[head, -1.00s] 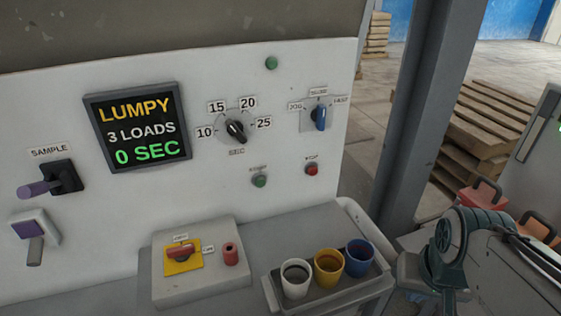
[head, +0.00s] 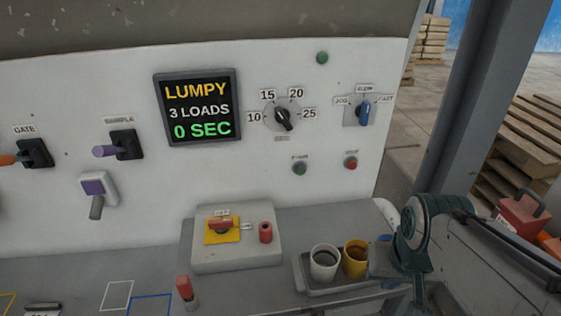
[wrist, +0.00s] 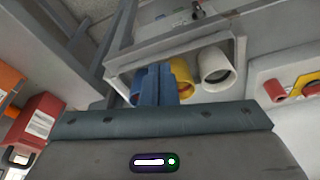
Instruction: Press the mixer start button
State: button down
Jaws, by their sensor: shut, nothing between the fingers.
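The green start button (head: 300,168) sits on the white panel below the numbered dial, under a small blurred label. The red button (head: 351,162) is to its right, also under a small label. My gripper shows in the wrist view (wrist: 158,72) with its blue fingers together and empty, in front of the cups. In the head view my dark arm is at the lower right, over the right end of the cup tray, well below and right of the green button. The fingertips are hard to make out there. The green button does not show in the wrist view.
The display (head: 198,105) reads LUMPY, 3 LOADS, 0 SEC. A dial (head: 283,118), a blue selector (head: 364,113) and a green lamp (head: 322,58) are on the panel. A box with a red switch (head: 221,224) and the cup tray (head: 305,287) stand below. The panel front around the button is clear.

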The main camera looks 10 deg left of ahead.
aim_at(300, 170)
dwell(0.3)
jog(key=w+a+m+t+y, duration=0.2)
jog(key=w+a, duration=0.4)
jog(key=w, duration=0.4)
jog(key=w+a+f+m+t+y, duration=0.1)
jog(key=w+a+m+t+y, duration=0.1)
jog(key=w+a+m+y, duration=0.2)
jog(key=w+a+m, duration=0.1)
jog(key=w+a, duration=0.2)
jog(key=w, duration=0.2)
jog(key=shift+w+a+m+t, duration=0.25)
jog(key=shift+w+m+t, duration=0.05)
jog(key=shift+w+t, duration=0.1)
jog(key=w+a+p, duration=0.2)
jog(key=w, duration=0.6)
jog(key=shift+w+a, duration=0.2)
